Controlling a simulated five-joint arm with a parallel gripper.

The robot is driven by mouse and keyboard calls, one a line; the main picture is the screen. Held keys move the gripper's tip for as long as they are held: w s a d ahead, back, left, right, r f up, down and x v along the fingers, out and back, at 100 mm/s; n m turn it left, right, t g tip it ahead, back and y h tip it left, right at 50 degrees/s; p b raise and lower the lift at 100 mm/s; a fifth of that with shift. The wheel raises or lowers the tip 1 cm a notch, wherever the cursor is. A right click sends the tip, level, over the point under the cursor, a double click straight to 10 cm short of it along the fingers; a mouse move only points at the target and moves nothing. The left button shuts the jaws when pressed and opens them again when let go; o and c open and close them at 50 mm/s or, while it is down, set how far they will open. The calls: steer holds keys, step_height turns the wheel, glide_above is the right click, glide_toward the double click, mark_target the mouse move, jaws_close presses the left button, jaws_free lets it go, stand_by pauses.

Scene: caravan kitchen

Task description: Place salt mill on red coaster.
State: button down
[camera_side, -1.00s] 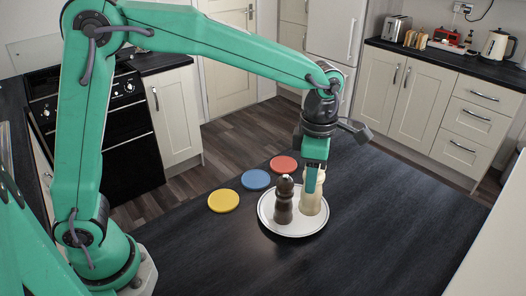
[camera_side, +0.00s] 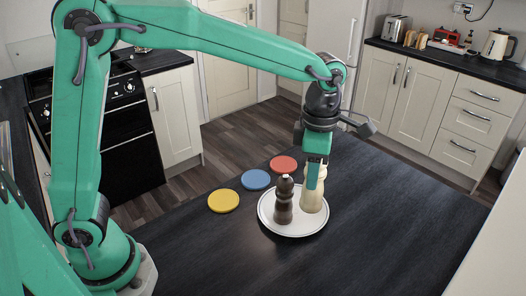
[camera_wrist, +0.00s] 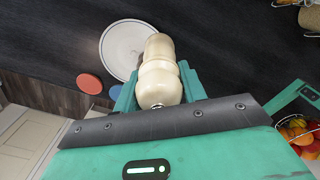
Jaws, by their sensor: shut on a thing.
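The cream salt mill (camera_side: 311,200) stands upright at the right side of the round white plate (camera_side: 292,232). My gripper (camera_side: 316,176) is shut around its upper part from above. In the wrist view the salt mill (camera_wrist: 158,75) sits between my two green fingers. I cannot tell whether its foot is touching the plate or just clear of it. The red coaster (camera_side: 284,163) lies flat and empty behind the plate; it also shows in the wrist view (camera_wrist: 89,83).
A dark brown mill (camera_side: 283,203) stands on the plate close left of the salt mill. A blue coaster (camera_side: 256,179) and a yellow coaster (camera_side: 223,201) lie in a row with the red one. The dark worktop (camera_side: 390,220) is clear to the right.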

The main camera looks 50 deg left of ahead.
step_height(320, 180, up, 4)
steer(key=shift+r, duration=0.15)
steer(key=w+a, duration=1.2)
steer(key=a, duration=0.3)
steer(key=shift+s+d+f, duration=0.1)
steer(key=shift+d+f, duration=0.05)
steer(key=shift+f, duration=1.1)
steer(key=shift+d+f, duration=0.1)
steer(key=shift+f, duration=1.15)
steer(key=w+a+f, duration=0.4)
steer(key=a+f, duration=0.6)
steer(key=f, duration=0.1)
steer(key=shift+w+a, duration=0.3)
steer(key=shift+f, duration=0.1)
